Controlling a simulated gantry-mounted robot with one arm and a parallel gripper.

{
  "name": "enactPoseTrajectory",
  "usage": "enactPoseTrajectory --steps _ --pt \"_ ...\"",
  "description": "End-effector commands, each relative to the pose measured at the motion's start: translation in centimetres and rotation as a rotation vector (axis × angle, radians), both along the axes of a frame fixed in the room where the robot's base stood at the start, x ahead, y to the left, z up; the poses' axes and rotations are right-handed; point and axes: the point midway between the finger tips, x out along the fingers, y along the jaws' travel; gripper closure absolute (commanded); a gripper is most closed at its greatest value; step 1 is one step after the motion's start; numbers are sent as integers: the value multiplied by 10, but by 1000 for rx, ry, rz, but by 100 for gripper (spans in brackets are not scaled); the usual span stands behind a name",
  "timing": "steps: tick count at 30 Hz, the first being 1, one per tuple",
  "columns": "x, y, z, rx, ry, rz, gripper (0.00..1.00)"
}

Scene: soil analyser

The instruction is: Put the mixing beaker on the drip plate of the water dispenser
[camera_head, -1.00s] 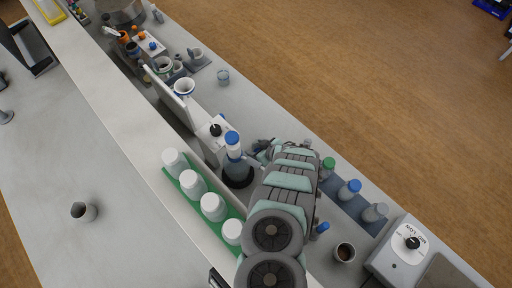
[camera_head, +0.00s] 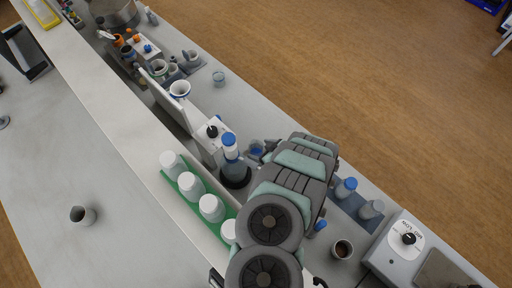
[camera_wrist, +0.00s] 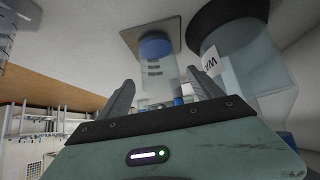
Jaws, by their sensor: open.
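The mixing beaker (camera_wrist: 157,70), clear with dark marks and blue at its base, shows in the wrist view. It appears to stand upright on the square grey drip plate (camera_wrist: 135,38). The water dispenser (camera_wrist: 236,70), a clear vessel with a black base and a label, is close beside it. In the head view the dispenser (camera_head: 236,172) has a blue cap, and the beaker (camera_head: 256,147) shows beside it. My gripper (camera_wrist: 162,88) is open, its fingers apart on either side of the beaker's near end. In the head view my arm hides most of the gripper.
White bottles (camera_head: 190,185) stand in a green rack left of my arm. A grey machine with a dial (camera_head: 407,239) stands further right.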

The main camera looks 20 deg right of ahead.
Motion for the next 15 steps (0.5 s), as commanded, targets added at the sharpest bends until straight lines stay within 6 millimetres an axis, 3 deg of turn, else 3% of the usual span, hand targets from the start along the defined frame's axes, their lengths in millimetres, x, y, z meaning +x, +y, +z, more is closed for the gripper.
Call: enactPoseTrajectory --steps 1,6,15 --pt "-6 -3 12 2 0 -3 25" --pt "-24 -8 30 0 -1 2 25" --pt "-37 -13 40 0 0 3 25"
